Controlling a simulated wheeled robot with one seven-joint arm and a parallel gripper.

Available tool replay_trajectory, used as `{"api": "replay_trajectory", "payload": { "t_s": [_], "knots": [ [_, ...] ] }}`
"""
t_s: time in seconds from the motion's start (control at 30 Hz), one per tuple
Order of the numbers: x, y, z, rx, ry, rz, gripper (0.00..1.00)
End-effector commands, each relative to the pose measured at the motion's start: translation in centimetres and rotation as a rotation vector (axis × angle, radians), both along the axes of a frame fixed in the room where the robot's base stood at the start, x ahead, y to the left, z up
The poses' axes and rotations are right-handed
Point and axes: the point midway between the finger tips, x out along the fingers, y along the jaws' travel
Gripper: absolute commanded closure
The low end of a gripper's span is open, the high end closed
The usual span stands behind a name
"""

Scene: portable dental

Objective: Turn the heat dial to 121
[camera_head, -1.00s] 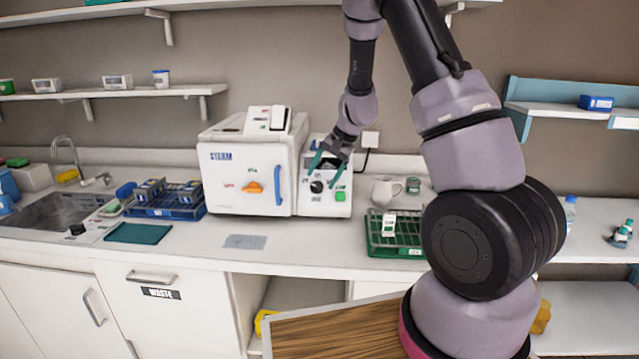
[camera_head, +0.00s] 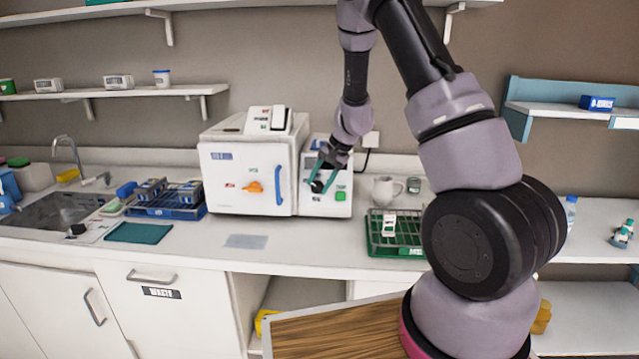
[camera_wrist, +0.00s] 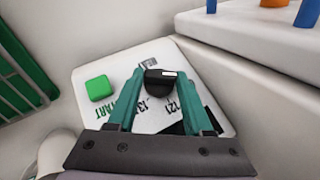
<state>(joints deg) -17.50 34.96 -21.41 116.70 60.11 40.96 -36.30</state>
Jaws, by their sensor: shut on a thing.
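The heat dial (camera_head: 317,187) is a black knob on the white control panel (camera_head: 340,208) at the right side of the steriliser. My gripper (camera_head: 320,184) is at the panel with its teal fingers on either side of the knob. In the wrist view my gripper (camera_wrist: 160,76) is shut on the dial (camera_wrist: 160,84), which shows a white mark on its upper right part. The printed 121 (camera_wrist: 173,106) and a partly hidden number starting with 13 (camera_wrist: 148,104) show below the dial, between the fingers. Other dial markings are hidden by the fingers.
A green START button (camera_wrist: 98,88) sits beside the dial. The steriliser (camera_head: 240,180) has an orange knob (camera_head: 253,187) and a blue handle (camera_head: 278,185). A green rack (camera_head: 395,250) and a white mug (camera_head: 383,190) stand to the right on the counter.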

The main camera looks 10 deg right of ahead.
Motion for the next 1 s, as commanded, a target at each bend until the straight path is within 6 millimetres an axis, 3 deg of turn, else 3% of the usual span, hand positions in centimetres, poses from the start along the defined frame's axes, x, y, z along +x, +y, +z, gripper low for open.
{"api": "replay_trajectory", "payload": {
  "t_s": [0.37,1.0],
  "knots": [
    [-0.2,-0.5,-0.2,0.158,-0.049,-0.104,1.0],
    [-0.8,-0.7,-1.0,0.633,-0.203,-0.396,1.0]
  ]
}}
